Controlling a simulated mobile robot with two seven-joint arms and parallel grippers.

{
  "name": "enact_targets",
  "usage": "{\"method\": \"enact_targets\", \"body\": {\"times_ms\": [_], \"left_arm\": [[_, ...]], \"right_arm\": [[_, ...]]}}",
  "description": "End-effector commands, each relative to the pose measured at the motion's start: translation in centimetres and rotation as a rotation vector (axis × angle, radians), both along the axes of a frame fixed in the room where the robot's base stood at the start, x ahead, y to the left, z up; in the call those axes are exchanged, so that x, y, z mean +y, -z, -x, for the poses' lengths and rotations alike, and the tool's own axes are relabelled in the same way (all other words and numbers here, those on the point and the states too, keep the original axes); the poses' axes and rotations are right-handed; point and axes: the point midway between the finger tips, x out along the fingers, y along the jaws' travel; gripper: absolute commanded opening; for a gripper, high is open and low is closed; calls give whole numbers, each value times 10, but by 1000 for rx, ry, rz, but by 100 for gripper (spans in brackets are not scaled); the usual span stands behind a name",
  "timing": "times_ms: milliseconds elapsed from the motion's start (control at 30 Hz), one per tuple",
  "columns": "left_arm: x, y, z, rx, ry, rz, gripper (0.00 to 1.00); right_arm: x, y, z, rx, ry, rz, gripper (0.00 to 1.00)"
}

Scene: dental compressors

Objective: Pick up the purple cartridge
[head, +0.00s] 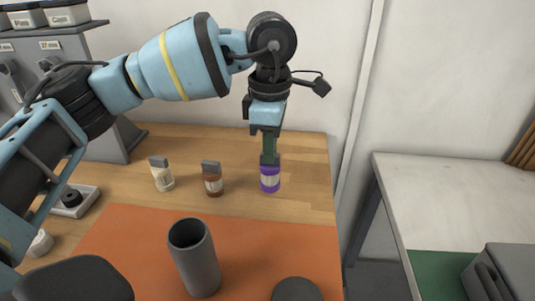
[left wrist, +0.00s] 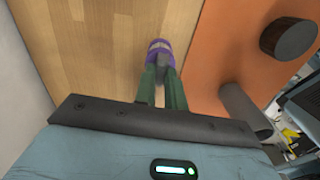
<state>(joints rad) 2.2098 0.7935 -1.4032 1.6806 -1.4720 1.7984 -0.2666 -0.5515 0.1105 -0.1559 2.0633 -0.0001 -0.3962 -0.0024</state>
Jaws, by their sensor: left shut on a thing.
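The purple cartridge (head: 270,180) stands upright at the right end of the wooden table, with a pale band around its middle. My left gripper (head: 270,160) comes down on it from above and is shut on its upper part. In the left wrist view, the green fingers of my left gripper (left wrist: 162,72) close around the purple cartridge (left wrist: 159,47), and a grey part shows between them. I cannot tell whether the cartridge still touches the table. My right gripper is not in view.
A cream cartridge (head: 162,174) and a brown cartridge (head: 213,180) stand to the left. A grey cylinder (head: 195,258) and a dark round piece (head: 297,290) are on the orange mat (head: 270,245). A grey-topped bench (head: 450,200) stands to the right, past a gap.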

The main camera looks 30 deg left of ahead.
Motion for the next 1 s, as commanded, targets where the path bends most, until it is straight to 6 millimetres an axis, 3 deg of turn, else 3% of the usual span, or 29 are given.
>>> {"method": "enact_targets", "body": {"times_ms": [200, 500, 700, 1000], "left_arm": [[-44, -1, 31, 4, 11, -1, 0], [-93, -8, 67, 4, 8, -1, 0], [-113, -10, 82, 5, 6, -1, 0], [-121, -11, 88, 4, 2, -2, 0]], "right_arm": [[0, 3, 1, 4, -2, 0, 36], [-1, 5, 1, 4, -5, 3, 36], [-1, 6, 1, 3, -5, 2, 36], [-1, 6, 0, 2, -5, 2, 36]]}}
